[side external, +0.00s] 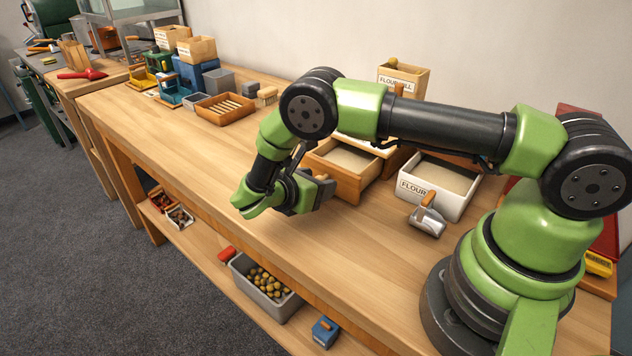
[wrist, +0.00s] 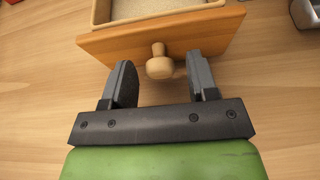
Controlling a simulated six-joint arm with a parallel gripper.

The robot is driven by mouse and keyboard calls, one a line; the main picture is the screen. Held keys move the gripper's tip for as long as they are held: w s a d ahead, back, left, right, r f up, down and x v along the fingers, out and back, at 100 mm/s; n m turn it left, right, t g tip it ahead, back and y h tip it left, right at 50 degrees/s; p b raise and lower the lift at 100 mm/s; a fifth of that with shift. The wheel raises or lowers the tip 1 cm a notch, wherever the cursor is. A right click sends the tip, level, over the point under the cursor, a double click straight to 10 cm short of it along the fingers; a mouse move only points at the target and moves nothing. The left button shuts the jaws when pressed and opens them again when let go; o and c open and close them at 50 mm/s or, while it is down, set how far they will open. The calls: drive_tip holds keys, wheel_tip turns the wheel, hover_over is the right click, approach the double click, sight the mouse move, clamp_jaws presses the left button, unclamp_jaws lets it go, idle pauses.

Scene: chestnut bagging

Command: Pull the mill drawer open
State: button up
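The mill drawer (side external: 345,185) stands well out from the flour mill (side external: 403,80), with pale flour visible inside. In the wrist view its wooden front (wrist: 215,33) spans the top, with a round knob (wrist: 160,66) at its middle. My gripper (wrist: 161,80) is open, its two dark fingers on either side of the knob, with gaps on both sides. The knob lies near the fingertips and is not gripped. In the side view my gripper (side external: 318,192) is at the drawer front, low over the table; its fingers are partly hidden. My arm covers part of the mill.
A white flour bin (side external: 447,208) with a metal scoop (side external: 428,215) stands right of the drawer. A slatted wooden tray (side external: 225,108) and brush (side external: 267,95) lie further left. The wooden tabletop (side external: 170,140) in front is clear up to its edge.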

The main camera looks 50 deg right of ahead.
drive_tip(key=v, duration=1)
drive_tip(key=shift+r, duration=0.1)
drive_tip(key=s+d+r+m+y, duration=0.25)
drive_tip(key=r+m+y, duration=0.25)
drive_tip(key=r, duration=0.4)
drive_tip(key=s+d+r+m+y, duration=0.1)
drive_tip(key=s+r+m+y, duration=0.4)
drive_tip(key=r, duration=0.4)
drive_tip(key=s+a+r+m+t+y, duration=0.1)
drive_tip(key=s+r+m+t+y, duration=0.4)
drive_tip(key=s+m, duration=0.7)
drive_tip(key=shift+s+a+r+t, duration=0.2)
drive_tip(key=shift+s+r+t, duration=0.5)
drive_tip(key=shift+t, duration=0.4)
